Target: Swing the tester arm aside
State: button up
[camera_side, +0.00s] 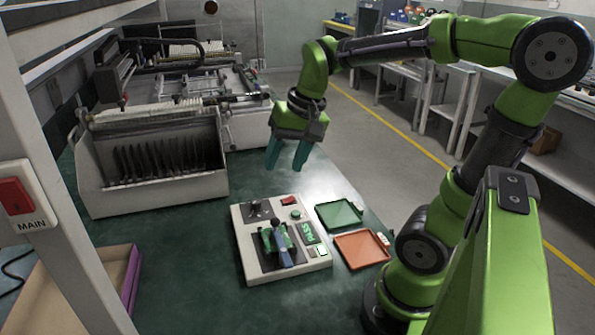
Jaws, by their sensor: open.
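The tester (254,237) is a pale box with dark panels on the green table. A green display on it seems to read PASS (308,231). A blue-handled lever (283,252), which looks like the tester arm, lies over a green part (268,240) on the front panel. Whether it is clamped down on that part is too small to tell. My gripper (287,156) has teal fingers, is open and empty, and hangs above and behind the tester, apart from it.
A green tray (339,214) and an orange tray (361,249) lie right of the tester. A slotted rack (155,196) and a larger machine (240,125) stand behind left. A box with a purple side (131,274) is at front left. A MAIN switch post (40,180) stands nearest.

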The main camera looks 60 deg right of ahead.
jog(key=d+m+g, duration=0.1)
jog(key=d+m, duration=0.1)
send_near(276, 218)
jog(key=shift+m+g, duration=0.3)
jog(key=f, duration=0.3)
jog(key=w+f, duration=0.1)
jog(key=f, duration=0.1)
jog(key=w+f, duration=0.1)
jog(key=f, duration=0.2)
jog(key=shift+a+f, duration=0.35)
grip_shut()
